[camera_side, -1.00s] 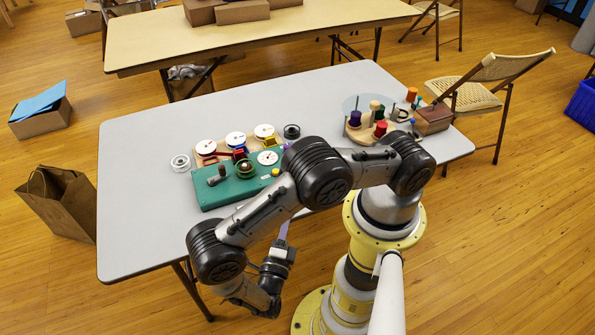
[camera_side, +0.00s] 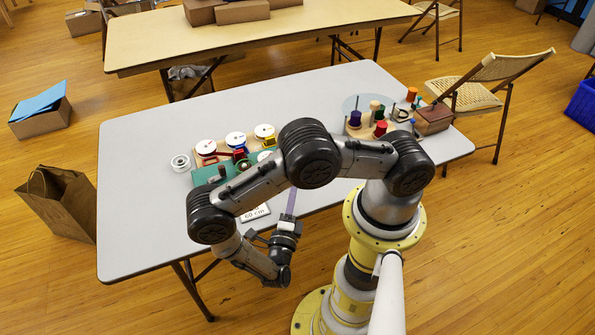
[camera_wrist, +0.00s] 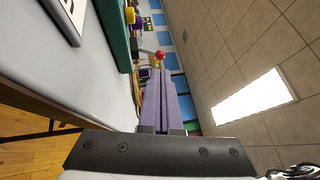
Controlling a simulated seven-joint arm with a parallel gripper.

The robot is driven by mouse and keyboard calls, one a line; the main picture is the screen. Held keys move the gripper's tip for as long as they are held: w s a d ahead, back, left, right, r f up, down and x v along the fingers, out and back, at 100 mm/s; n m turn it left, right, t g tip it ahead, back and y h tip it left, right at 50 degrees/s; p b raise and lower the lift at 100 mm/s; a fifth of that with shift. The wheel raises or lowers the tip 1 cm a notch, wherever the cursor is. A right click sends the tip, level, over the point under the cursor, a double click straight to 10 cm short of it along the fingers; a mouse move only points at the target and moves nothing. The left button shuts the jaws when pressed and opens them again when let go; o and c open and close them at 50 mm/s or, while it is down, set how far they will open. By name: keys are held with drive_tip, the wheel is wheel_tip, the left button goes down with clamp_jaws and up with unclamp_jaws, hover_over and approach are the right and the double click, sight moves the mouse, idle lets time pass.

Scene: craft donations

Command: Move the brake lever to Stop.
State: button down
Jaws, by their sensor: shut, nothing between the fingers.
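A green box (camera_side: 203,176) lies on the grey table, largely hidden behind my arm in the side view. A small upright dark part (camera_side: 222,171) stands on it; I cannot tell whether this is the brake lever, and no Stop mark is readable. The box's green side (camera_wrist: 114,36) also shows at the upper left of the wrist view. My gripper (camera_side: 290,202) is at the table's front edge, apart from the box. Its purple fingers (camera_wrist: 168,95) are together and empty. A red ball (camera_wrist: 160,55) shows just beyond the fingertips; what it belongs to is unclear.
A white card reading "60 cm" (camera_side: 256,213) lies at the table's front edge. Several white-topped spools (camera_side: 236,139) stand behind the box. A white ring-like object (camera_side: 180,163) is to its left. Coloured pegs (camera_side: 381,128) and a brown box (camera_side: 433,119) are at right. The table's left part is clear.

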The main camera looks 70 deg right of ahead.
drive_tip(key=shift+x, duration=3.4)
drive_tip(key=shift+w+d+r+n+y, duration=0.15)
drive_tip(key=shift+r+n+y, duration=0.15)
drive_tip(key=shift+n+y, duration=0.15)
drive_tip(key=y, duration=0.1)
drive_tip(key=w+d+r+n+y, duration=0.1)
drive_tip(key=y, duration=0.1)
drive_tip(key=shift+r+n, duration=0.2)
drive_tip(key=shift+n, duration=0.05)
drive_tip(key=shift+w+d+r+n+g+y, duration=0.2)
drive_tip(key=shift+w+d+n+g+y, duration=0.15)
drive_tip(key=shift+y, duration=0.3)
drive_tip(key=shift+w+d+r+n+g+y, duration=0.25)
drive_tip(key=shift+n+g+y, duration=0.15)
drive_tip(key=shift+y, duration=0.2)
drive_tip(key=shift+a+f, duration=0.1)
drive_tip(key=shift+f, duration=0.05)
drive_tip(key=shift+r, duration=0.8)
